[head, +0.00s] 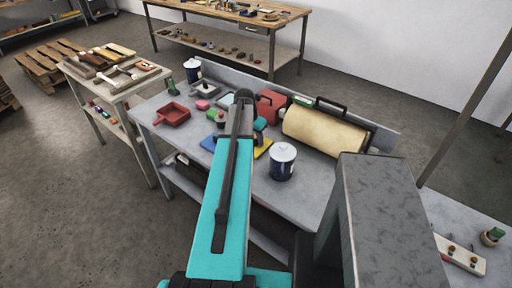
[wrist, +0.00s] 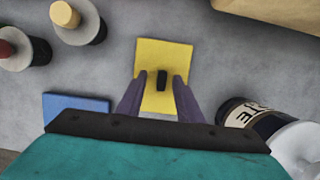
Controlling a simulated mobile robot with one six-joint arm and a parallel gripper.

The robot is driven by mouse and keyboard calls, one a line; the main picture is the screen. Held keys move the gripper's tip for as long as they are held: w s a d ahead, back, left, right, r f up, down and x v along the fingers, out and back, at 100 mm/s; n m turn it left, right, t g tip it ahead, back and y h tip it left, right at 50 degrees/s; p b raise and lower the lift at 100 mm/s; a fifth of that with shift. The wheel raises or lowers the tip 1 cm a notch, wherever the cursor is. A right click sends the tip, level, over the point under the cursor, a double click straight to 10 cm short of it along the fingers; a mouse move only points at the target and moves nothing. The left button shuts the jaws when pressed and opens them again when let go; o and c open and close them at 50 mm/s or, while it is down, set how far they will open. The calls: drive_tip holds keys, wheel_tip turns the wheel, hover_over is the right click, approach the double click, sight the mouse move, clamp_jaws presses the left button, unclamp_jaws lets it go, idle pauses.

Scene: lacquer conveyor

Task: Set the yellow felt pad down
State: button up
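The yellow felt pad (wrist: 151,52) lies flat on the grey bench top (head: 240,178), with a small black knob on its middle. In the head view only a part of the pad (head: 265,147) shows beside my arm. In the wrist view my gripper (wrist: 161,82) is over the pad. Its two purple fingers stand apart on either side of the knob, with a gap to it on both sides. My gripper is hidden behind my arm in the head view.
A blue pad (wrist: 75,103) lies left of the yellow one. A dark jar with a label (wrist: 245,115) stands close on the right; a lidded pot (head: 283,165) shows in the head view. A cream roll (head: 322,132) and red tray (head: 172,115) are on the bench. Two bottles stand upper left in the wrist view.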

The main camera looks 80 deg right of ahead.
drive_tip(key=shift+c, duration=0.5)
clamp_jaws()
drive_tip(key=shift+r, duration=0.1)
wheel_tip(320, 180, up, 10)
drive_tip(key=b, duration=0.3)
idle(0.7)
idle(0.5)
